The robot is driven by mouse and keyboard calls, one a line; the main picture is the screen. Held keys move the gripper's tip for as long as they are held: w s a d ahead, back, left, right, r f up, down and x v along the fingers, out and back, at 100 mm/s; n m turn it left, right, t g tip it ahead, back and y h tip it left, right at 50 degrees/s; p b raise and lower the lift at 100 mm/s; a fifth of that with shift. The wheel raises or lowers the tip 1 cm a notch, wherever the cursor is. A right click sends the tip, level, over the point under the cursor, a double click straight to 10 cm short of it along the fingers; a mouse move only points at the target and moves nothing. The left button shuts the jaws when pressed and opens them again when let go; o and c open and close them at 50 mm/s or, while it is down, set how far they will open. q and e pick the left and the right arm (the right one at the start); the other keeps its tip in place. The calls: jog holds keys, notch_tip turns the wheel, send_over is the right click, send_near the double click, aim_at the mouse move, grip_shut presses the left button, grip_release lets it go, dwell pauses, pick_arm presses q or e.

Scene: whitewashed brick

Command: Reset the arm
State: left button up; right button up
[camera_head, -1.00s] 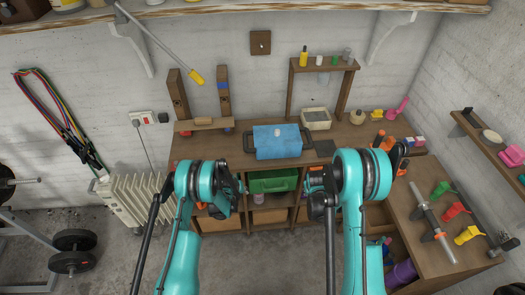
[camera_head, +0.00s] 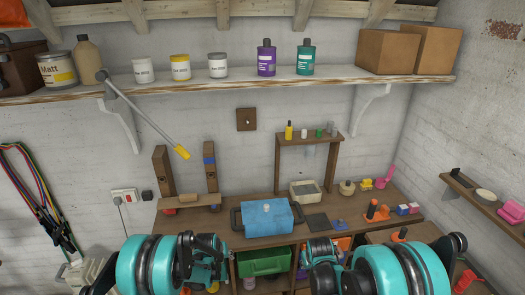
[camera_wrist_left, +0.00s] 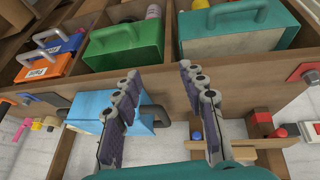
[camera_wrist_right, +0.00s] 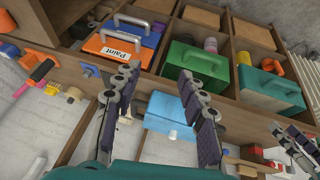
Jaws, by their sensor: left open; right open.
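My two teal arms rise from the bottom of the head view in front of the workbench. My left gripper (camera_wrist_left: 160,100) is open and empty in the left wrist view, its two dark padded fingers apart. My right gripper (camera_wrist_right: 160,105) is open and empty in the right wrist view. Beyond the fingers are a blue case (camera_head: 267,217) on the bench top and a green toolbox (camera_head: 262,262) in the shelf below it. Neither gripper touches a thing in these views. The fingertips are hard to make out in the head view.
The bench top (camera_head: 222,222) also bears a small tray (camera_head: 305,191) and a wooden rack (camera_head: 308,141). A wall shelf (camera_head: 330,76) holds paint tins, bottles and two cardboard boxes (camera_head: 388,50). A side shelf (camera_head: 470,195) is on the right wall. A radiator (camera_head: 90,272) stands at the lower left.

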pick_arm(q)
jog(key=s+a+r+b, duration=0.1)
jog(key=s+r+b, duration=0.9)
jog(key=s, duration=0.4)
pick_arm(e)
jog(key=s+r+m, duration=0.1)
jog(key=s+r, duration=0.3)
jog(key=s, duration=0.7)
pick_arm(q)
jog(key=s+f+m+t+b, duration=0.1)
jog(key=s+f+b, duration=0.2)
jog(key=s, duration=0.6)
jog(key=s+a+f+y+b, duration=0.1)
jog(key=s+f+b, duration=0.2)
jog(key=s+b, duration=0.4)
jog(key=s, duration=0.3)
jog(key=shift+f+m+t, duration=0.15)
jog(key=shift+m+t, duration=0.25)
pick_arm(e)
jog(key=s+f+t, duration=0.1)
jog(key=s+f, duration=0.2)
jog(key=s, duration=0.4)
jog(key=s+f+m+y, duration=0.1)
jog(key=s+f, duration=0.2)
jog(key=s, duration=0.5)
jog(key=shift+f+t, duration=0.4)
